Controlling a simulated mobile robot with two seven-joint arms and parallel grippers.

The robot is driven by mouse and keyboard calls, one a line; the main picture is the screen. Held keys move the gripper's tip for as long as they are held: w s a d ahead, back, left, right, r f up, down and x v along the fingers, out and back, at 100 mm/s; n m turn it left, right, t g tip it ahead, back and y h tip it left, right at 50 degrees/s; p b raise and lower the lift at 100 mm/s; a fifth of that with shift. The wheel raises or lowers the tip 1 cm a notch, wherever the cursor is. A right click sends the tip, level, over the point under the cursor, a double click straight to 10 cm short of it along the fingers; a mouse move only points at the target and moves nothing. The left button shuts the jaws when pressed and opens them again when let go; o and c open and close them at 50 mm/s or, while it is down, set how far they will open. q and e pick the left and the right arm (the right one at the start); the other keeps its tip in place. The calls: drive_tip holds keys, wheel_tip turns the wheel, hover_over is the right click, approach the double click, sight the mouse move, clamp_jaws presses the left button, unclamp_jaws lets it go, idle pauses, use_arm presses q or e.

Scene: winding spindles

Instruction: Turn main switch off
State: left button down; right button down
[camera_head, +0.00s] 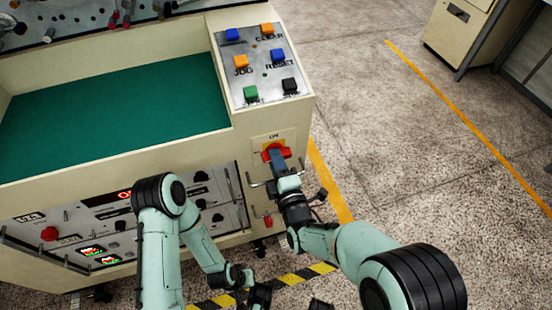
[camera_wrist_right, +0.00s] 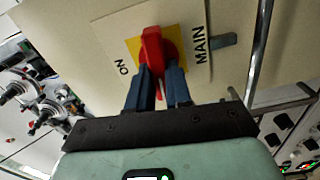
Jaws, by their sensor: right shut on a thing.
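The main switch is a red rotary knob (camera_head: 270,153) on a yellow plate, on the machine's front face below the button panel. In the right wrist view the red knob (camera_wrist_right: 151,45) sits between the labels "ON" and "MAIN". My right gripper (camera_head: 278,160) is at the knob; its blue fingers (camera_wrist_right: 160,80) are closed on either side of the knob's raised handle. The fingers hide part of the knob and plate. My left arm is bent low in front of the machine; its dark gripper end (camera_head: 258,297) is partly cut off at the bottom edge.
A button panel (camera_head: 240,75) with blue, orange, green and black buttons is above the switch. Metal handles (camera_wrist_right: 262,45) stand out near the switch. A drawer-like control panel (camera_head: 100,230) is at left. Open floor (camera_head: 400,150) lies to the right.

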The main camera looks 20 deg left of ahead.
use_arm(q)
drive_tip(key=shift+s+d+r, duration=0.15)
drive_tip(key=shift+s+r, duration=0.05)
drive_tip(key=shift+s, duration=0.05)
use_arm(e)
drive_tip(key=shift+n, duration=0.6)
drive_tip(key=c, duration=1)
unclamp_jaws()
drive_tip(key=shift+w, duration=0.1)
drive_tip(key=shift+c, duration=0.2)
use_arm(q)
drive_tip(key=s+d+r+g+h+p, duration=0.1)
drive_tip(key=s+d+r+g+p, duration=0.1)
drive_tip(key=s+r+p, duration=0.5)
drive_tip(key=shift+d+r+g, duration=0.2)
drive_tip(key=shift+d+g, duration=0.1)
use_arm(e)
drive_tip(key=v, duration=1.3)
use_arm(q)
drive_tip(key=shift+w, duration=0.1)
use_arm(e)
drive_tip(key=shift+d, duration=0.15)
